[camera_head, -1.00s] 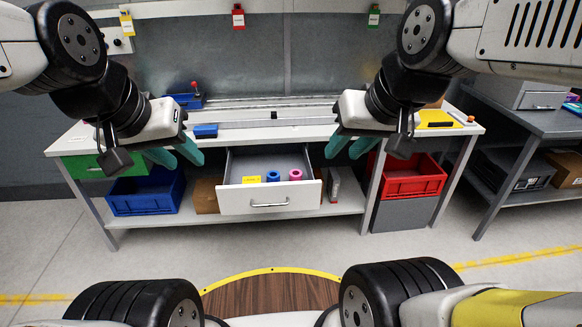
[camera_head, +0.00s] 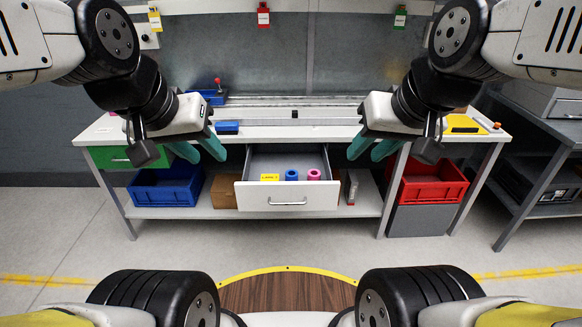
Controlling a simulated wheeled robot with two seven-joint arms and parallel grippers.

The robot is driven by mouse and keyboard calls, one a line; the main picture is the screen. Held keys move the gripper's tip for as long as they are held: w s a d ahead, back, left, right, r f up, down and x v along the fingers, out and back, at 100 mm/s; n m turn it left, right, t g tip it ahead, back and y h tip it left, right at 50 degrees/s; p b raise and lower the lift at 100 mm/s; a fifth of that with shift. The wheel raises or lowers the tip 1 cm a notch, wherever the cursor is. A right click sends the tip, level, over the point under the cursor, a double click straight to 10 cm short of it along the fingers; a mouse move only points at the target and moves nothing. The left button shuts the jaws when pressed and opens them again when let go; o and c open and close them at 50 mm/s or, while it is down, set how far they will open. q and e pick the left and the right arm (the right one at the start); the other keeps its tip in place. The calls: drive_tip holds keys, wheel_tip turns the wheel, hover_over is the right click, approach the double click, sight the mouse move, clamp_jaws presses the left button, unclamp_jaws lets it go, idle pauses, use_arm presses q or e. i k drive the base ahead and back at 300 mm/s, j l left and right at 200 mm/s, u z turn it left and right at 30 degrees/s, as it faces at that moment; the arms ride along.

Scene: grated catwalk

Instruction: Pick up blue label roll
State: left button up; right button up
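The blue label roll (camera_head: 291,175) stands in the open drawer (camera_head: 287,199) under the workbench. Neither gripper touches the rolls.
A blue crate (camera_head: 166,190) and a red crate (camera_head: 432,186) sit under the bench. A blue block (camera_head: 227,128) and a yellow pad (camera_head: 463,124) lie on the benchtop (camera_head: 300,134). A dark side table (camera_head: 550,122) stands at right. The floor before the drawer is clear.

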sight(292, 178)
drive_tip(key=i+l+u, duration=0.25)
drive_tip(key=i, duration=0.25)
drive_tip(key=i+l+u, duration=0.1)
drive_tip(key=i+u, duration=0.2)
drive_tip(key=i, duration=0.15)
